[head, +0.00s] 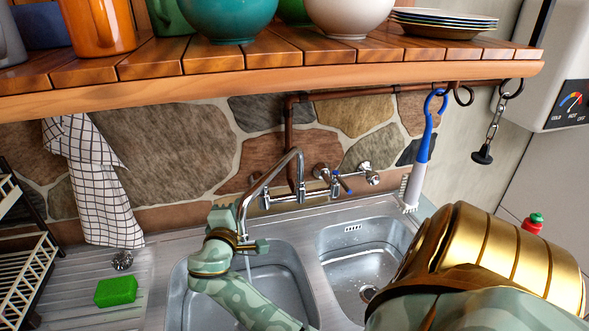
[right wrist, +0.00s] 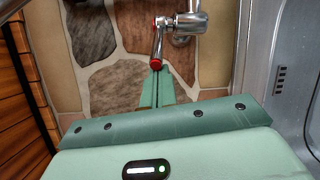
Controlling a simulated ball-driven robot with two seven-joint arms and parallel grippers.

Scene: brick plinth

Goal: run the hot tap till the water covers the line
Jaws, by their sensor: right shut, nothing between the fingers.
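The chrome tap (head: 298,165) arches over the left basin (head: 268,285). A thin pale streak, apparently running water (head: 248,266), hangs below its spout. A blue-marked handle (head: 345,184) is on the mixer's right side. In the right wrist view, the red-tipped hot handle (right wrist: 157,46) points toward my right gripper (right wrist: 156,72). Its green fingers are shut and empty, with their tips close to the red end; I cannot tell whether they touch. In the head view my right gripper (head: 222,214) is left of the mixer. The water line is not discernible. My left gripper is out of view.
A wooden shelf (head: 270,75) with bowls and plates overhangs the sink. A blue-handled brush (head: 424,145) and a plug on a chain (head: 483,154) hang at right. The right basin (head: 350,255) looks empty. A green sponge (head: 115,291) lies on the drainer.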

